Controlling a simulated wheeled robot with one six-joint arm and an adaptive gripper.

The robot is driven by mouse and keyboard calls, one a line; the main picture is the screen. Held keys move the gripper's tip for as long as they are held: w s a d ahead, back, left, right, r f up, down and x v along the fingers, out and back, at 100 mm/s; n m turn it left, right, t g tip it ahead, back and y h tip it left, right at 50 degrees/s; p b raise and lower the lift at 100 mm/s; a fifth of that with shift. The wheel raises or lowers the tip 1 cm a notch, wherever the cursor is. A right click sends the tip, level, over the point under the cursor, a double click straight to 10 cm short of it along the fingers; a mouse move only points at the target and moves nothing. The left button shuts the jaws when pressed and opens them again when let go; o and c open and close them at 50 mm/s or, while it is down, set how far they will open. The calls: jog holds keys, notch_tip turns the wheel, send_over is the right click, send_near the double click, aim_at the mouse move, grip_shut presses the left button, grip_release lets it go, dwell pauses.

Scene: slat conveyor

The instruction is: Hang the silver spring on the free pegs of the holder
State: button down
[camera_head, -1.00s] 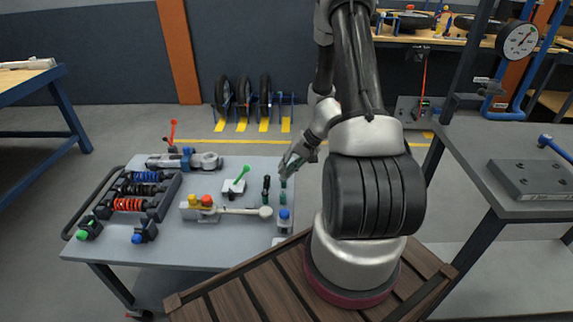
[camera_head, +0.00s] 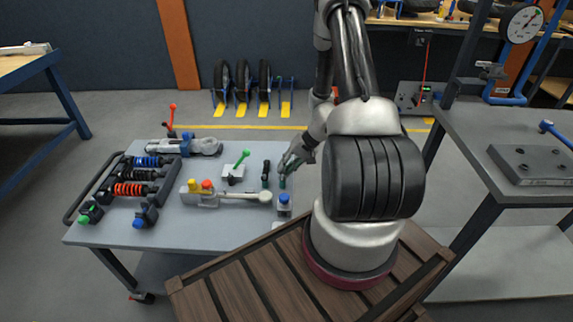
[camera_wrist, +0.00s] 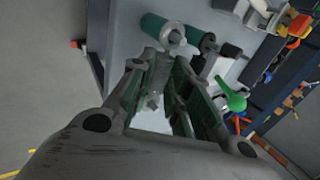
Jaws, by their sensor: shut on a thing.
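My gripper (camera_head: 287,172) is low over the right part of the grey cart top. A dark holder (camera_head: 172,180) on the cart's left part carries shock absorbers with a blue spring (camera_head: 147,162), a dark spring (camera_head: 138,176) and a red spring (camera_head: 129,190). I cannot make out free pegs on it.
A black-handled tool (camera_head: 265,174), a blue-capped bottle (camera_head: 284,206), a green lever (camera_head: 242,159) and a grey bar (camera_head: 243,195) lie close by. A blue clamp with grey part (camera_head: 172,147) stands behind. A side table (camera_head: 470,125) is at right.

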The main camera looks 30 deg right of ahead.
dwell(0.4)
jog(key=c, duration=1.3)
grip_release()
jog(key=shift+o, duration=0.2)
jog(key=v, duration=1.2)
